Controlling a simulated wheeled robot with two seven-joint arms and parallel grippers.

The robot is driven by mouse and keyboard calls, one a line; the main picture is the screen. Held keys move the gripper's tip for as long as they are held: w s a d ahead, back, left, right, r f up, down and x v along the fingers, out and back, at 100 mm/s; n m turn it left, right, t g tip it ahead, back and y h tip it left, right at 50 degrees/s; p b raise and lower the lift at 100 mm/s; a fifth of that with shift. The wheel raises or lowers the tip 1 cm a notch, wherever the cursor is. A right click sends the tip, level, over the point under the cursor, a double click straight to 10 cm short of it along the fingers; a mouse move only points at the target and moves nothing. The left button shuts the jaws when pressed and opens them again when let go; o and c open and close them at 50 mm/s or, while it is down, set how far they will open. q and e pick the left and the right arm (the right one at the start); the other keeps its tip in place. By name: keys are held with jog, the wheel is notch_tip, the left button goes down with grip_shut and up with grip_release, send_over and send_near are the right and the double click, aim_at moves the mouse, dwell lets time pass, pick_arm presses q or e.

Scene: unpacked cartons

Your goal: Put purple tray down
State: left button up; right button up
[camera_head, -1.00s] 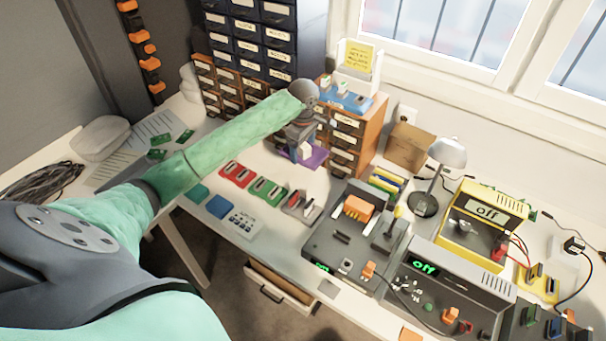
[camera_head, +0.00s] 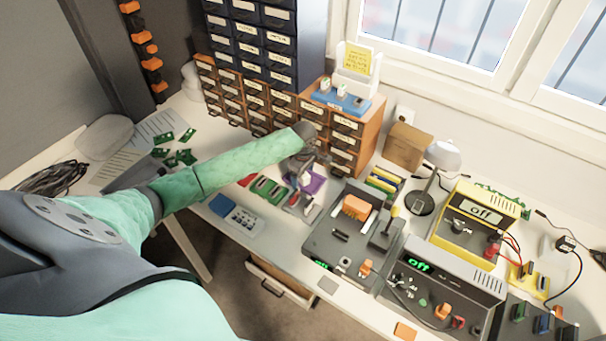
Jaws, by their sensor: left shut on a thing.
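The purple tray (camera_head: 316,184) is at the middle of the white table, in front of the wooden drawer cabinet. My left gripper (camera_head: 302,178) reaches over it from the left and is shut on it; the gripper and wrist cover much of the tray. A small pale item shows at the fingers. I cannot tell whether the tray touches the tabletop. My right gripper is out of view.
The wooden drawer cabinet (camera_head: 345,140) stands behind the tray. Red and green trays (camera_head: 268,188) lie to its left, a grey tray (camera_head: 300,204) in front. A grey station (camera_head: 352,235) and a lamp (camera_head: 443,155) stand to the right.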

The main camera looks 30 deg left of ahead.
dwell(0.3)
pick_arm(q)
jog(key=o, duration=0.7)
jog(key=shift+f, duration=0.1)
